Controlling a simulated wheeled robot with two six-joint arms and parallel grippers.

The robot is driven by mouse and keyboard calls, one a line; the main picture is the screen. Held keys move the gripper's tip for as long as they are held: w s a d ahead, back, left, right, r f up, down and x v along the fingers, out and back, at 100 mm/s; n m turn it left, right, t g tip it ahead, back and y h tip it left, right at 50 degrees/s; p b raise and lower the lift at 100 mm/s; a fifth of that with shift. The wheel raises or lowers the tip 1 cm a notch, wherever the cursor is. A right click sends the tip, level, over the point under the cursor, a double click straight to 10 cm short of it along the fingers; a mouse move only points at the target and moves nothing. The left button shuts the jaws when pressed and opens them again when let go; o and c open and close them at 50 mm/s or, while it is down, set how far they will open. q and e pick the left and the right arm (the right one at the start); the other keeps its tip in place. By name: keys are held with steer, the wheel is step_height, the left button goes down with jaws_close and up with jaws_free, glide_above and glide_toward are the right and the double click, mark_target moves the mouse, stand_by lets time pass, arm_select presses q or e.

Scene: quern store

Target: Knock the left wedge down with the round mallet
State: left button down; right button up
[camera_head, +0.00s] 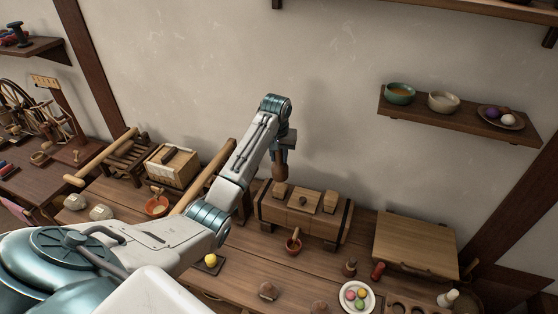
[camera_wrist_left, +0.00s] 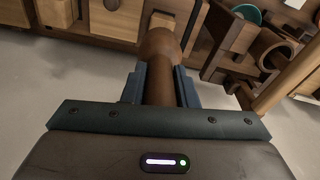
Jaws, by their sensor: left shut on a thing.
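My left gripper (camera_head: 285,148) is shut on the round mallet (camera_head: 280,172), a dark brown wooden tool, and holds it head down over the left end of the wooden block (camera_head: 276,212). In the left wrist view the mallet (camera_wrist_left: 160,48) points away from my gripper (camera_wrist_left: 160,88), between its fingers. The left wedge (camera_head: 279,189), of light wood, stands up from the block's top just under the mallet; I cannot tell whether they touch. A light wedge shows beyond the mallet head in the wrist view (camera_wrist_left: 160,22). The right wedge (camera_head: 330,202) stands at the block's other end.
A mortar with pestle (camera_head: 293,245) stands before the block. A plate of coloured balls (camera_head: 357,297) and a wooden board (camera_head: 415,243) are to the right. A slatted box (camera_head: 172,166) is to the left. A wall shelf (camera_head: 460,118) hangs at right.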

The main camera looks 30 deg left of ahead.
arm_select(q)
steer(key=shift+r, duration=2)
